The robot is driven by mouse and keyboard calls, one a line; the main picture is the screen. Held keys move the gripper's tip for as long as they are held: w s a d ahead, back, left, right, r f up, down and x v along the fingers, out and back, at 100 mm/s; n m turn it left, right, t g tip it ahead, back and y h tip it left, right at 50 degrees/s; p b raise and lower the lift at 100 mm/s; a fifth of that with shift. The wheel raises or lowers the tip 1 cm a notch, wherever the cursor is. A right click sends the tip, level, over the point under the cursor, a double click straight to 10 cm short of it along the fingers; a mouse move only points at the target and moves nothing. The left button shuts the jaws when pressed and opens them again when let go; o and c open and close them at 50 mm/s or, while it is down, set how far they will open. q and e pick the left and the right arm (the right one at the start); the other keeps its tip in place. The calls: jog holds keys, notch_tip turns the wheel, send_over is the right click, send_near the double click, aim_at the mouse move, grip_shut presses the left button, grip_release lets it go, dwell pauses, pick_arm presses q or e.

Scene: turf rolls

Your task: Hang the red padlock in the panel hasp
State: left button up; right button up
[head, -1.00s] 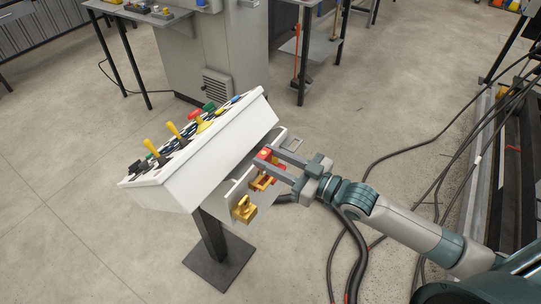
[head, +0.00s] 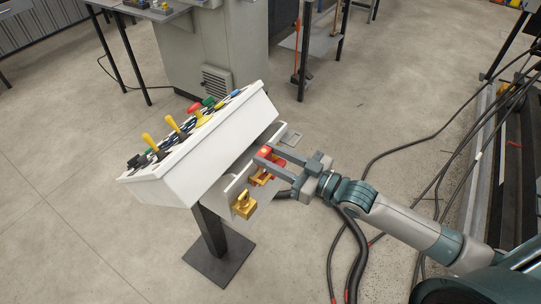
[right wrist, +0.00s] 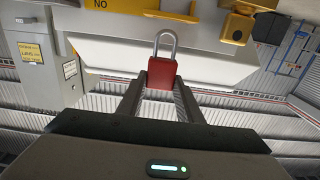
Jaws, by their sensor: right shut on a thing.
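The red padlock (right wrist: 162,77) is between the fingers of my right gripper (head: 259,158), which is shut on its body. Its grey shackle points up in the right wrist view, towards the panel's edge. In the head view the padlock (head: 277,159) is partly hidden by the fingers. The yellow hasp (head: 261,179) is on the panel plate just below the fingers. A yellow bar of it (right wrist: 172,16) shows above the shackle in the right wrist view, with a small gap between them in the picture. I cannot tell the gap in depth. My left gripper is not in view.
A yellow padlock (head: 244,206) hangs at the panel plate's near end, close to the hasp; it also shows in the wrist view (right wrist: 238,27). The white console (head: 205,150) with levers and buttons stands left of the gripper. Black cables (head: 352,250) lie on the floor.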

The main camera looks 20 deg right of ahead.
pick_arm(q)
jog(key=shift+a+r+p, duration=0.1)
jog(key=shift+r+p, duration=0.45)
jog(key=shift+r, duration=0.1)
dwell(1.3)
